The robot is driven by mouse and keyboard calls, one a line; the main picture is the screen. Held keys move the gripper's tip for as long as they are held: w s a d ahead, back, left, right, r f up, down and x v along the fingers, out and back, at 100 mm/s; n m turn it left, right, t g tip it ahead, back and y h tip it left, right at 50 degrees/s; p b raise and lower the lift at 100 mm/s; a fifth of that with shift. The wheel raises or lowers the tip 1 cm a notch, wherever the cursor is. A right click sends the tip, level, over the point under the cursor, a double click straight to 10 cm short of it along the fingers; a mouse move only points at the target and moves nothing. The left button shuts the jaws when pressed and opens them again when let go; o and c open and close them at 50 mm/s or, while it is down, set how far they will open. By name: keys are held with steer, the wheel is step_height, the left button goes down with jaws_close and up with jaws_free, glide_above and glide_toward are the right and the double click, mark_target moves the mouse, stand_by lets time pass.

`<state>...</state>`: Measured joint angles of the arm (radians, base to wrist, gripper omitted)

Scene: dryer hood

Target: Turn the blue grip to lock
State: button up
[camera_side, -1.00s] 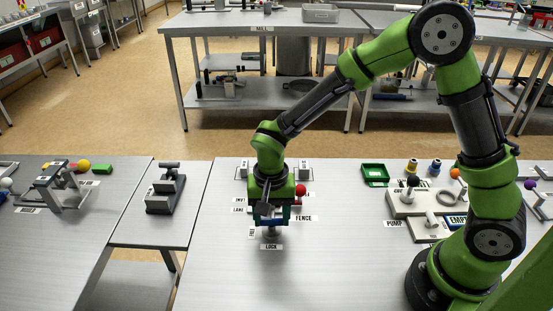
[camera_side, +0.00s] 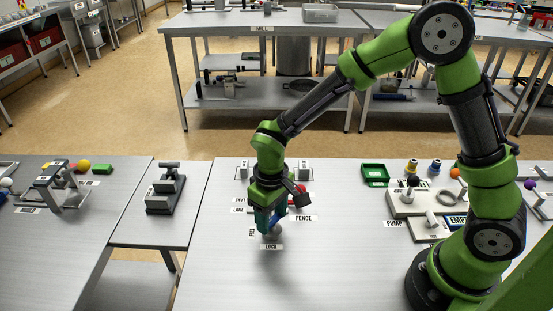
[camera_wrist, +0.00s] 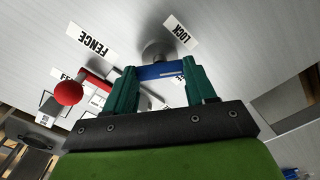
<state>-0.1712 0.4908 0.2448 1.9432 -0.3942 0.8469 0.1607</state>
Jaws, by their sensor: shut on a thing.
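The blue grip (camera_wrist: 160,71) sits between the two teal fingers of my gripper (camera_wrist: 163,85) in the wrist view, and the fingers are shut on it. A round grey metal part (camera_wrist: 158,50) shows just beyond the grip. The LOCK label (camera_wrist: 177,29) lies beyond that part; in the side view the LOCK label (camera_side: 271,246) lies just in front of my gripper (camera_side: 268,226). In the side view the fingers and wrist hide most of the grip.
A red ball knob (camera_wrist: 68,92) stands beside my gripper, near the FENCE label (camera_wrist: 90,40). A green tray (camera_side: 375,174) and a pale fixture with a PUMP label (camera_side: 394,224) are to the right. The table's front area is clear.

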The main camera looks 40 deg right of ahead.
mark_target(271, 219)
steer(key=n, duration=0.3)
steer(key=shift+n, duration=2.1)
steer(key=shift+r, duration=0.1)
steer(key=o, duration=1)
steer(key=shift+o, duration=0.2)
step_height(271, 219, up, 17)
